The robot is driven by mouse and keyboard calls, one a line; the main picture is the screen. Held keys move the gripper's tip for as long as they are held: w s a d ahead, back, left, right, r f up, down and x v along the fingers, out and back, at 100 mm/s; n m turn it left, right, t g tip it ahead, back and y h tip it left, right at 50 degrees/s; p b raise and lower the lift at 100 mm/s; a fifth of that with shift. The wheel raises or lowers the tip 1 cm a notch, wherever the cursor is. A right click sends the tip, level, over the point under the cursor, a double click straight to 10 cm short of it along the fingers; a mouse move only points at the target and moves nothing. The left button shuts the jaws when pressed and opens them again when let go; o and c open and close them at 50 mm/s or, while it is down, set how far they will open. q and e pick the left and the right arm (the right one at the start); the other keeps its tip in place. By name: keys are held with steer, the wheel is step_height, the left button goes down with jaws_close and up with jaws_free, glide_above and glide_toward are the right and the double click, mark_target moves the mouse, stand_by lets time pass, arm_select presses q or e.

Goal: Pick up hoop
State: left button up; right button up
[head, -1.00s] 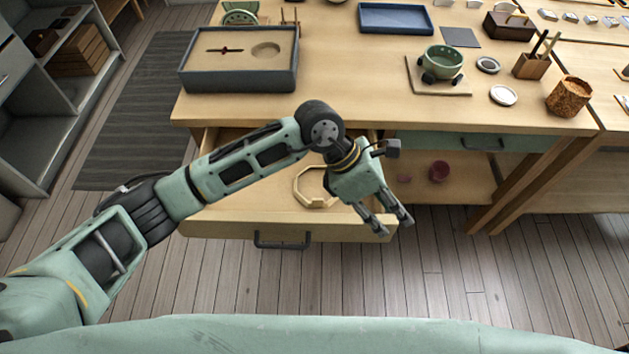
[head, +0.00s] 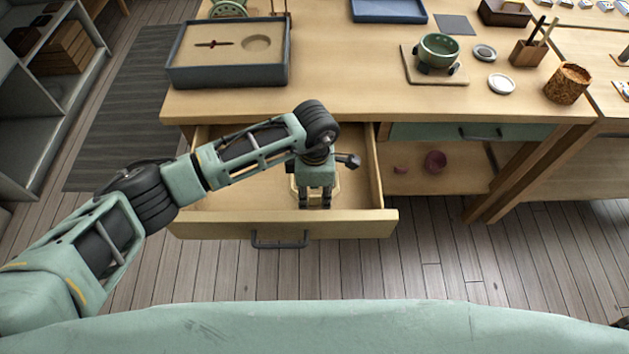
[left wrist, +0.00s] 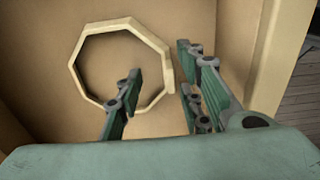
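The hoop (left wrist: 82,75) is a pale wooden ring with several straight sides, lying flat on the drawer floor in the left wrist view. In the head view only small parts of the hoop (head: 293,186) show around my left gripper. My left gripper (head: 316,206) points down into the open drawer over the hoop. In the left wrist view my left gripper (left wrist: 160,80) is open, with one finger over the hoop's inside and the other beyond its right side. The hoop's right side lies between the fingers. I cannot tell whether they touch it. My right gripper is not in view.
The open drawer (head: 230,229) has walls close around the gripper, and its right wall (left wrist: 275,50) is near the right finger. The table (head: 350,95) overhangs behind. On it are a grey tray (head: 180,79) and a green pot (head: 451,50).

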arm_select(q)
steer(key=shift+f, duration=0.35)
steer(key=shift+c, duration=0.4)
jaws_close()
